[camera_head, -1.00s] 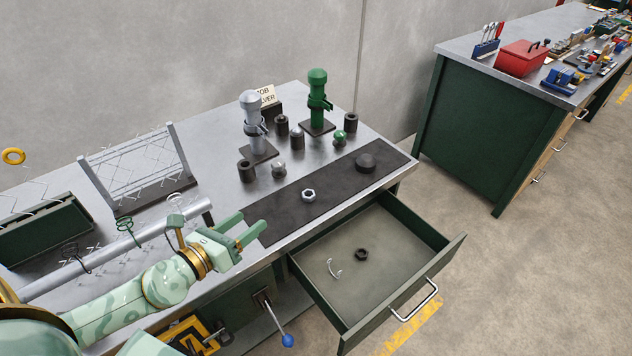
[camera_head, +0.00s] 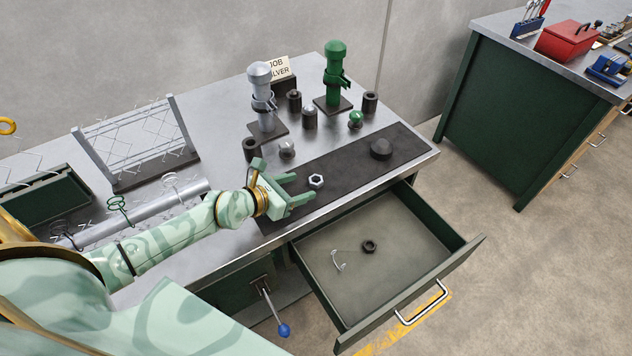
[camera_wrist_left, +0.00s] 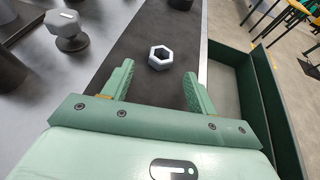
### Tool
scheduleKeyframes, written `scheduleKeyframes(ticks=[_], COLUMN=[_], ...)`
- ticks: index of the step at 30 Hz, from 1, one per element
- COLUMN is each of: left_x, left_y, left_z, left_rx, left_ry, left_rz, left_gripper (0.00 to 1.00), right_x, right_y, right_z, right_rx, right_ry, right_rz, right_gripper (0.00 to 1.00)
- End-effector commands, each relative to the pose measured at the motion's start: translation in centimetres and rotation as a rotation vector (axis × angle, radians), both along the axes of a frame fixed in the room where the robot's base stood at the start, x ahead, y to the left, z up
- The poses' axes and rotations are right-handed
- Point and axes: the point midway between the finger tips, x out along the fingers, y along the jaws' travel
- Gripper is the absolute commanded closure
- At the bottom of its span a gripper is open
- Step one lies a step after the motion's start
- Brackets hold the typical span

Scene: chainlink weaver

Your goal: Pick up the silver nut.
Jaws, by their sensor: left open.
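The silver nut (camera_head: 316,181) is a small hexagonal ring lying on the dark mat (camera_head: 352,165) at the front of the workbench. It also shows in the left wrist view (camera_wrist_left: 160,63), just beyond the fingertips and between their lines. My left gripper (camera_head: 304,190) is open and empty, low over the mat, with its fingers pointing at the nut from the left. In the left wrist view its two green fingers (camera_wrist_left: 156,80) stand apart on either side, short of the nut. My right gripper is in neither view.
An open drawer (camera_head: 440,250) below the mat holds a dark nut (camera_head: 369,246) and a silver clip (camera_head: 337,262). A silver post (camera_head: 262,95), a green post (camera_head: 334,70) and several dark cylinders stand behind.

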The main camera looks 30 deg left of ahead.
Motion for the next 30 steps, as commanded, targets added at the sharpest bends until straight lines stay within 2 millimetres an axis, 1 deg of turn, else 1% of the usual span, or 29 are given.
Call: scheduleKeyframes(ticks=[3, 7, 10, 16, 17, 18, 20, 21, 22, 23, 24, 30], left_x=[1.9, 3.6, 4.1, 4.1, 4.1, 4.1, 4.1, 4.1, 4.1, 4.1, 4.1, 4.1], left_y=[-0.9, -1.5, -1.8, -1.8, -1.8, -1.8, -1.8, -1.8, -1.8, -1.8, -1.8, -1.8], left_z=[-0.3, -1.1, -1.2, -1.1, -1.1, -1.1, -1.1, -1.1, -1.1, -1.1, -1.1, -1.0], left_rx=[-0.002, -0.001, -0.001, -0.001, -0.001, -0.002, -0.002, -0.002, -0.002, -0.002, -0.001, -0.001], left_ry=[-0.003, -0.002, -0.001, -0.002, -0.002, -0.001, -0.001, -0.001, -0.001, -0.001, -0.002, -0.002], left_rz=[0.0, 0.001, 0.0, 0.0, 0.0, 0.0, 0.0, 0.0, 0.0, 0.0, 0.0, 0.0], left_gripper=[0.42, 0.42, 0.42, 0.42, 0.5, 0.61, 0.78, 0.89, 0.92, 0.92, 0.95, 0.95], right_x=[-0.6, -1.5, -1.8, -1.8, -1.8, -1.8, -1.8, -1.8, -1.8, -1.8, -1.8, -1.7], right_y=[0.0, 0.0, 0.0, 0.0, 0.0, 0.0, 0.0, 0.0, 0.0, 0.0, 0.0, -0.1], right_z=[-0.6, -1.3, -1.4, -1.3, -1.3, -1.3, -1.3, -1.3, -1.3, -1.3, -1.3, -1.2], right_rx=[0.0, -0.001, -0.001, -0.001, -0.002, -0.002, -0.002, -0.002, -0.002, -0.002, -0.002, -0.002], right_ry=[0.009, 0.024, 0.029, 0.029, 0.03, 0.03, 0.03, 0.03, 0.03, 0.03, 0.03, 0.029], right_rz=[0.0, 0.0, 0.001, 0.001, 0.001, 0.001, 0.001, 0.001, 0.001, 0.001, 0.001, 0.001], right_gripper=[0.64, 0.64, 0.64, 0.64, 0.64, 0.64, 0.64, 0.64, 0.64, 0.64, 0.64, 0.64])
